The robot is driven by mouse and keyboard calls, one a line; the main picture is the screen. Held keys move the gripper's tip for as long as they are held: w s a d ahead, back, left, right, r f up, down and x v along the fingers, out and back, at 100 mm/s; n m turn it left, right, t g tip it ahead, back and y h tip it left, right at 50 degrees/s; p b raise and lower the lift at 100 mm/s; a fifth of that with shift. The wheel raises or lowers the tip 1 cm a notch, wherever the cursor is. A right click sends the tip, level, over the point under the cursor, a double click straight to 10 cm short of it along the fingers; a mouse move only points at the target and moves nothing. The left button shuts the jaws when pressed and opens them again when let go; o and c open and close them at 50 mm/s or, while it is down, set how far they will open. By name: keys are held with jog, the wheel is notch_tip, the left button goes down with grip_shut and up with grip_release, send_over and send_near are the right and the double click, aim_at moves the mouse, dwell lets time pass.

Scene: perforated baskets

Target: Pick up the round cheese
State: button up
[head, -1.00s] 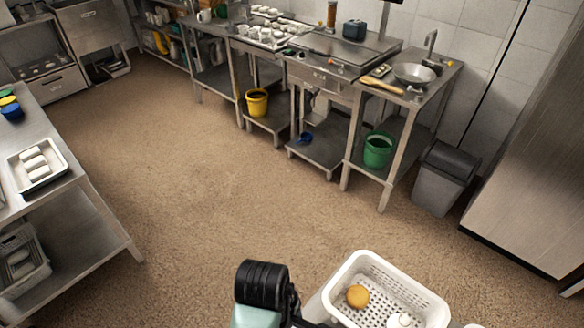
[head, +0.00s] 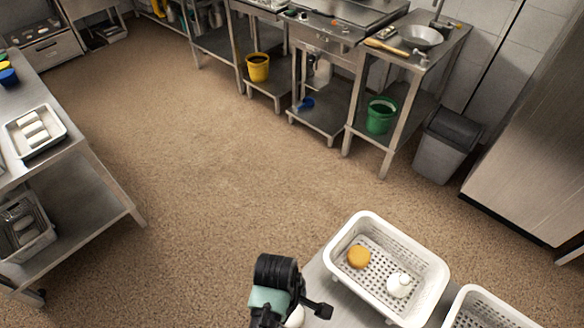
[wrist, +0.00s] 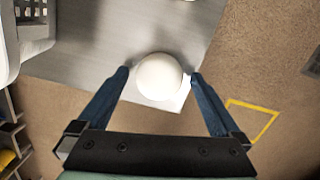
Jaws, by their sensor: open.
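A smooth white round thing (wrist: 160,77), which looks like the round cheese, sits near the edge of a grey metal surface in the wrist view. My gripper (wrist: 159,75) is open, with its two blue fingers on either side of the near part of it. A narrow gap seems to show at each fingertip; I cannot tell its height above the surface. In the head view the white round thing (head: 295,317) is partly hidden behind my dark wrist at the bottom edge.
A white perforated basket (head: 345,232) holds an orange round piece (head: 358,257) and a white lidded or knobbed item (head: 398,285). A second white basket (head: 470,294) stands to its right. Open floor lies beyond. A steel table (head: 100,165) is at left.

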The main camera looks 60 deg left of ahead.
jog(key=c, duration=1.4)
